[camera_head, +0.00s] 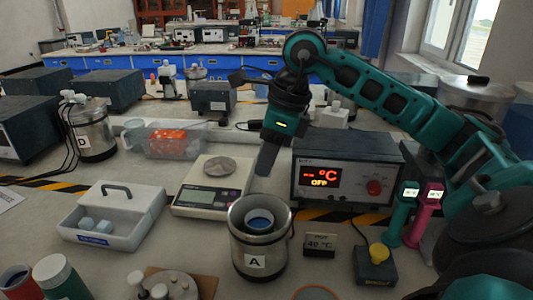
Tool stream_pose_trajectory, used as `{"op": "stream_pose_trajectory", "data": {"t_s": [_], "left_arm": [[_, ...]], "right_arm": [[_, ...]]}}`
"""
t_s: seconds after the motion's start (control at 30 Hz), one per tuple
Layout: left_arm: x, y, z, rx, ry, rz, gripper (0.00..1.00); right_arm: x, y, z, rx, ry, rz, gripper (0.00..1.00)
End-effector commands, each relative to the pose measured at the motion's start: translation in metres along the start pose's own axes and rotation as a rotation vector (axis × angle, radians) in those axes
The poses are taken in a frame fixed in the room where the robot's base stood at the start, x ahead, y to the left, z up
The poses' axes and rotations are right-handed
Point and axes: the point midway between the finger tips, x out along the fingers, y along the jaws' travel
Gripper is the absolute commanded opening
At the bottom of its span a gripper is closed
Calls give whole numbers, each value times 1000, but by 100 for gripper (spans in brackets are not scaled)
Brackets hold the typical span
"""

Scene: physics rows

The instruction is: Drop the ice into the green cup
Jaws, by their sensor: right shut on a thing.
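My right gripper (265,170) hangs pointing down between the scale and the metal vessel marked A. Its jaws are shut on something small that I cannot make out. Pale blue ice cubes (87,223) lie in a white tray (135,229) with a handle, at the left. A green cup-like container (62,278) with a pale top stands at the lower left front, beside a red one (15,280). I cannot see what is inside it. My left gripper is not in view.
A metal vessel A (259,262) with blue inside stands below the gripper. A scale (214,184), a clear bin (175,141) and a temperature controller (345,175) stand close around. A yellow-knobbed box (377,266) is at the front right. Free bench shows between tray and vessel.

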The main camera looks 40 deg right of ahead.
Motion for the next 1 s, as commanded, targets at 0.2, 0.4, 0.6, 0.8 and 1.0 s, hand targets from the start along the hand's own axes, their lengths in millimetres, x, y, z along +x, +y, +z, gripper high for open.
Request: {"op": "stream_pose_trajectory", "data": {"t_s": [0.2, 0.4, 0.6, 0.8, 1.0], "left_arm": [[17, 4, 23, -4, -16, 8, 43], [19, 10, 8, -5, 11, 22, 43], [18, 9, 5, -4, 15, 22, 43], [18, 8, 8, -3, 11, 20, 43], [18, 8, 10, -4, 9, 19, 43]], "right_arm": [[30, 0, -9, 0, 0, -1, 7], [34, 0, -10, 0, -1, -1, 7], [33, 0, -10, 0, -1, -1, 30], [33, 0, -10, 0, -1, -1, 50], [33, 0, -10, 0, -1, -1, 58]]}}
